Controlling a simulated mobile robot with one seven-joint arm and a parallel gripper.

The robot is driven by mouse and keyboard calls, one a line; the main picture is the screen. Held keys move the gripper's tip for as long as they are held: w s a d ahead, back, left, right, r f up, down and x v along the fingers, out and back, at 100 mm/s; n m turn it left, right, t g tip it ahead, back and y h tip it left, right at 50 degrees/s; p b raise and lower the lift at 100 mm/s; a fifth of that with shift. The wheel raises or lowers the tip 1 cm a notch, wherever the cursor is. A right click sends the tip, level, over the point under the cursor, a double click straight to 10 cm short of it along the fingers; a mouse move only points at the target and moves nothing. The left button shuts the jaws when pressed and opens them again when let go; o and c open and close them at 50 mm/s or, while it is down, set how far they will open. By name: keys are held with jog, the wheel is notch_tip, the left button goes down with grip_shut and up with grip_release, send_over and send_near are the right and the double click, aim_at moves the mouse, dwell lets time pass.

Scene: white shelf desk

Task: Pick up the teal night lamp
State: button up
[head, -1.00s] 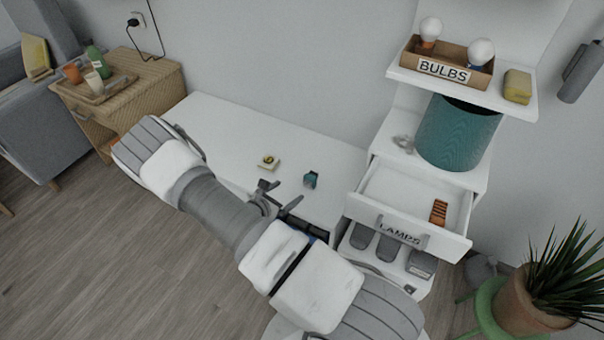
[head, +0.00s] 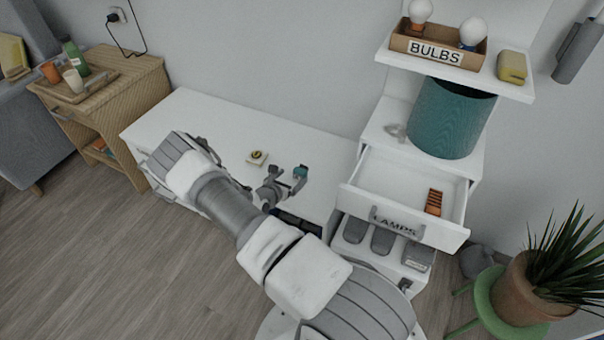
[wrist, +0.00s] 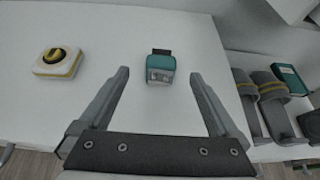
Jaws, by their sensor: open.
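The teal night lamp (head: 300,172) is a small teal block with a clear front and a dark plug end, lying on the white desk top (head: 225,125). In the wrist view the lamp (wrist: 160,68) lies ahead of the fingertips, roughly midway between them. My gripper (head: 286,172) is open and empty. In the wrist view its two fingers (wrist: 158,74) spread to either side of the lamp's line, apart from it. In the head view one finger hides part of the desk beside the lamp.
An open drawer (head: 400,190) marked LAMPS, holding an orange item (head: 433,202), juts out at right. Below it are grey slippers (head: 355,230). A teal bin (head: 450,118) stands above.

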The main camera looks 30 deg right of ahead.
aim_at(299, 172)
jog(key=b+x, duration=0.2)
jog(key=x, duration=0.3)
jog(key=shift+d, duration=0.2)
jog(key=c, duration=1.5)
jog(key=shift+r, duration=0.1)
